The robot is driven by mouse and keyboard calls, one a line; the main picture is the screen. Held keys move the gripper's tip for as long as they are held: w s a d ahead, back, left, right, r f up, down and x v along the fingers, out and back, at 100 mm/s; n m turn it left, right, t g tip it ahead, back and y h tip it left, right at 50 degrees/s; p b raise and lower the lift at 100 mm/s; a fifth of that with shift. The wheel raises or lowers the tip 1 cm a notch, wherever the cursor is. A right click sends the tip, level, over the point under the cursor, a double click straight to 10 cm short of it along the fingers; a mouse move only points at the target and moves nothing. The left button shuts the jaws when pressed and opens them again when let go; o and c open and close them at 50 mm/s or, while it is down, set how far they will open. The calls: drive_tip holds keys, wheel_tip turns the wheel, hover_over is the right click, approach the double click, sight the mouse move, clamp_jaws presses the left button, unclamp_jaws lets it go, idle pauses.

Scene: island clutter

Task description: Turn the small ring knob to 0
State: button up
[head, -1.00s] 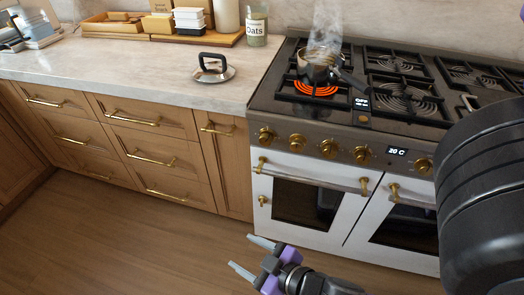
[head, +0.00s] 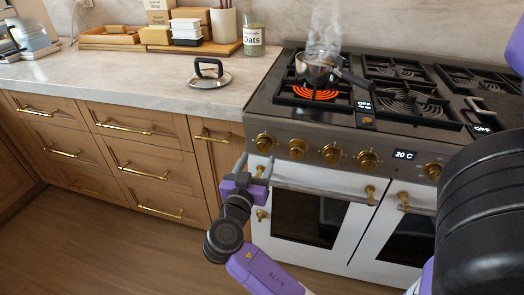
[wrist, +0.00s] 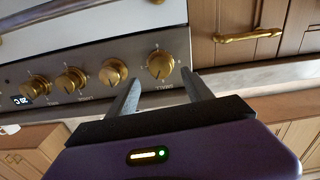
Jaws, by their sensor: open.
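The small ring knob (head: 264,142) is the leftmost brass knob on the stove's front panel. In the wrist view the same knob (wrist: 160,65) shows upside down, with a label that seems to read "SMALL". Its exact setting is too small to read. My gripper (head: 257,160) is open and empty, just in front of and below this knob. In the wrist view my gripper's fingertips (wrist: 160,77) point at the knob, one to each side of it in the picture, and appear apart from it.
More brass knobs (head: 298,148) sit to the right. A burner (head: 314,93) glows orange under a steaming pot (head: 314,68). The oven handle (head: 315,186) runs below the panel. A lid with a black handle (head: 210,77) lies on the counter. Open floor lies in front.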

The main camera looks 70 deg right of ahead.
sight(263, 148)
drive_tip(key=d, duration=0.5)
drive_tip(key=shift+w+d, duration=0.25)
drive_tip(key=shift+d, duration=0.15)
drive_tip(key=shift+c, duration=0.2)
clamp_jaws()
drive_tip(key=shift+n, duration=0.4)
drive_tip(key=shift+n+p, duration=0.85)
drive_tip(key=shift+n, duration=1.65)
